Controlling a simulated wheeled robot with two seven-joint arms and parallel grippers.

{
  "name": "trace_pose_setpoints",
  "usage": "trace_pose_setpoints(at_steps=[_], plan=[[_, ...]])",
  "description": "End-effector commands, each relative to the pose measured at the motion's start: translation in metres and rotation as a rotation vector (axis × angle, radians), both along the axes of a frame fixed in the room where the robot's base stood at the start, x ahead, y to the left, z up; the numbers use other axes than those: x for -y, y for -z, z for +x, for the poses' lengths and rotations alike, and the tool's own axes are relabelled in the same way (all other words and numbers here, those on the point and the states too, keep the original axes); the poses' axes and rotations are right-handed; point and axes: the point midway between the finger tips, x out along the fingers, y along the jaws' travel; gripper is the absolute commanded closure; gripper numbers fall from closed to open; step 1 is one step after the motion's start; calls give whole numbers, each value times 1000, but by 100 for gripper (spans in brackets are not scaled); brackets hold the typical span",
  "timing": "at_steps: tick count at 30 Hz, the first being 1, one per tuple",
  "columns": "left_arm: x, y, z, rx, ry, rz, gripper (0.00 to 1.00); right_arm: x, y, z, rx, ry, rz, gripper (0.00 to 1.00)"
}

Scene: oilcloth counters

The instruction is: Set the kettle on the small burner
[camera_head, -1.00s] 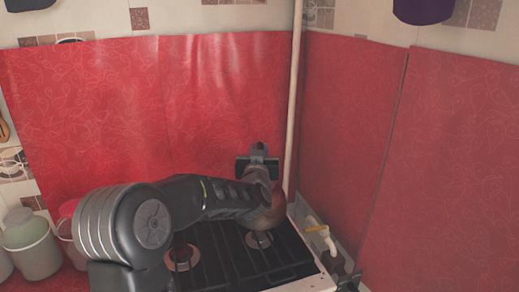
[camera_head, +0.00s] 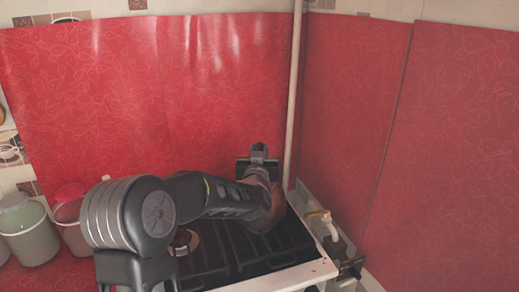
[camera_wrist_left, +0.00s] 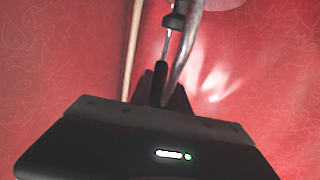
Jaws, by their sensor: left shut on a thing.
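The brown, rounded kettle (camera_head: 270,212) is mostly hidden behind my left forearm in the head view. It is over the right side of the dark gas stove (camera_head: 232,262). I cannot tell whether it touches the grate. My left gripper (camera_head: 258,154) is at the kettle, its fingers partly hidden. In the left wrist view the gripper (camera_wrist_left: 163,90) is shut on the kettle's curved grey handle (camera_wrist_left: 186,52). One burner (camera_head: 184,241) shows left of the kettle, partly behind my arm; another is covered by the kettle. My right gripper is not in view.
Red oilcloth walls (camera_head: 220,95) stand close behind and to the right. A white pipe (camera_head: 293,100) rises in the corner. A tap with a yellow handle (camera_head: 318,213) is right of the stove. Jars (camera_head: 27,230) stand at the left.

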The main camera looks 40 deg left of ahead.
Motion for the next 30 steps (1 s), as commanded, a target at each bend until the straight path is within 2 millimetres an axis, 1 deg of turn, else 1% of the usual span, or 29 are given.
trace_pose_setpoints(at_steps=[17,30], plan=[[0,0,0,8,-1,4,100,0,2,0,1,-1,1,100],[0,7,0,8,-1,4,100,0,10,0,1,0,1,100]])
